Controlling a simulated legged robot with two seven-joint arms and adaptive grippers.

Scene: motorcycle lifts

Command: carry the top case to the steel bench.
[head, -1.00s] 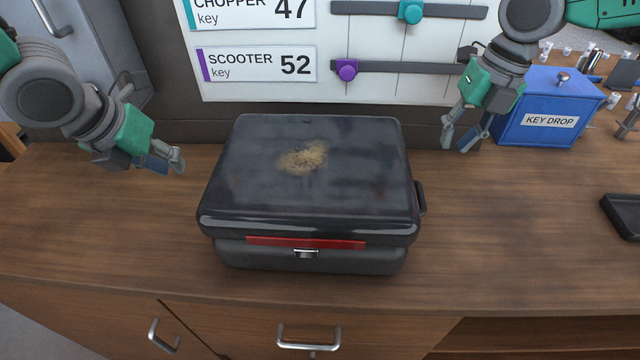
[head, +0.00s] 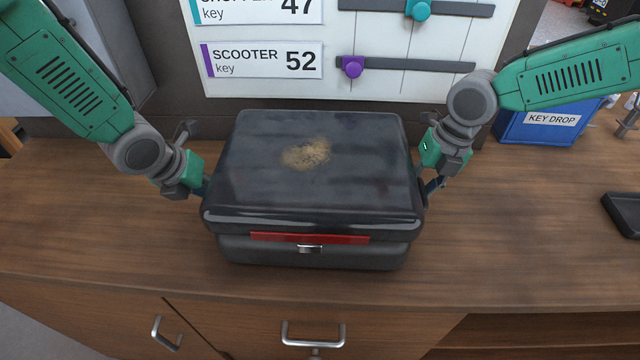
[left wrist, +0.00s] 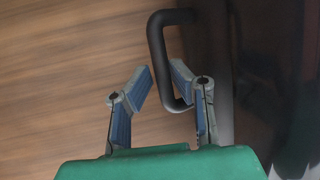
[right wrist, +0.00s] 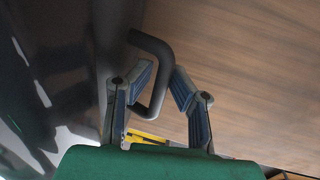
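The top case (head: 310,190) is a black, glossy box with a tan smudge on its lid, a red strip and a silver latch in front. It sits closed and flat on the wooden counter. My left gripper (left wrist: 163,70) is open at the case's left side handle (left wrist: 157,50); the handle's bar lies in line with the gap between its fingertips. My right gripper (right wrist: 163,74) is open at the right side handle (right wrist: 160,52), its bar likewise between the fingertips. Neither gripper is closed on its handle. In the head view the case edges partly hide both fingertips. I cannot make out the steel bench.
The wooden counter (head: 90,230) has clear room left and right of the case. A white key board (head: 265,85) stands behind. A blue key drop box (head: 530,125) is at the back right, partly behind my right arm. A black tray (head: 622,215) lies at the right edge.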

